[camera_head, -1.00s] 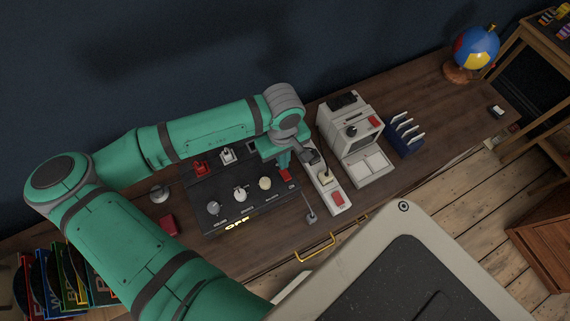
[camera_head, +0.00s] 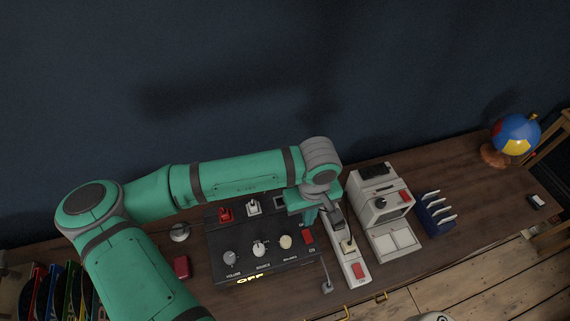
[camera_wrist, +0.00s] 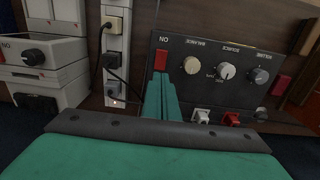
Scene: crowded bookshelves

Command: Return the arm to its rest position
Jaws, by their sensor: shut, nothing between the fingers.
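My green arm reaches from the left across the desk in the head view. My gripper (camera_head: 311,216) points down above the right part of a black control panel (camera_head: 265,260), close to its red switch (camera_head: 307,237). In the wrist view my gripper (camera_wrist: 160,80) shows its green fingers together with nothing between them. The panel (camera_wrist: 215,85) lies beyond and to the right of them, with knobs and the red switch (camera_wrist: 161,60). The fingers hide part of the panel, and I cannot tell whether they touch it.
A white power strip (camera_head: 352,262) with plugs and a cord lies right of the panel. A beige console (camera_head: 382,212), a blue rack (camera_head: 436,215) and a globe (camera_head: 516,135) stand farther right. A red box (camera_head: 181,266) is left of the panel. The wall (camera_head: 300,70) is behind.

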